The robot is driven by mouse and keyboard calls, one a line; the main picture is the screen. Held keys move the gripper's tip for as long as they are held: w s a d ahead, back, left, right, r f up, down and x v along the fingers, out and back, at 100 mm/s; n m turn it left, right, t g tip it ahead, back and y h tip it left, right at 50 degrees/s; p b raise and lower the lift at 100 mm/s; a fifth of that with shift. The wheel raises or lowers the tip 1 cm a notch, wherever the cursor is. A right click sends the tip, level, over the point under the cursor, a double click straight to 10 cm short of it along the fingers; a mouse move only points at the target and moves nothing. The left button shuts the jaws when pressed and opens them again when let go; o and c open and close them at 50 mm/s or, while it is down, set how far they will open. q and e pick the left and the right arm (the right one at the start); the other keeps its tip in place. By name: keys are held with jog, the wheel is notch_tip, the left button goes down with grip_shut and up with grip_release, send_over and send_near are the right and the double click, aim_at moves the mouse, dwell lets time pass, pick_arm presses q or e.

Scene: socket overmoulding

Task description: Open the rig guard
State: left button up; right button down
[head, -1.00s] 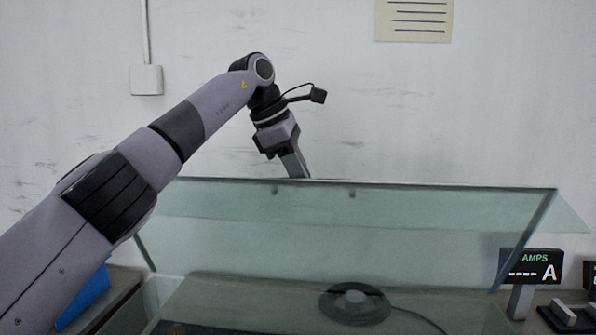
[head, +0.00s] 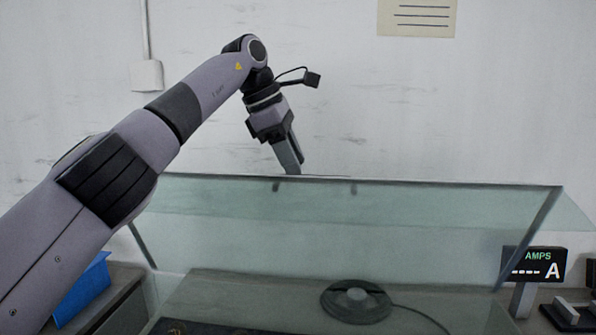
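The rig guard (head: 400,215) is a clear, greenish panel that stands raised and tilted over the rig, with its long top edge running across the middle of the head view. My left gripper (head: 293,170) points down at the top edge, left of its middle. Its fingertips are at or just behind the edge, and I cannot tell whether they touch it. The fingers look close together, but the view does not show whether they are shut. My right gripper is not in view.
A round dark disc (head: 357,301) with a cable lies behind the glass. An AMPS display (head: 535,264) stands at the right, with dark hardware (head: 570,315) below it. A blue object (head: 83,290) lies at the lower left under my arm.

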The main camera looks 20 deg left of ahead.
pick_arm(q)
jog(key=shift+v, duration=1.85)
jog(key=shift+f, duration=0.1)
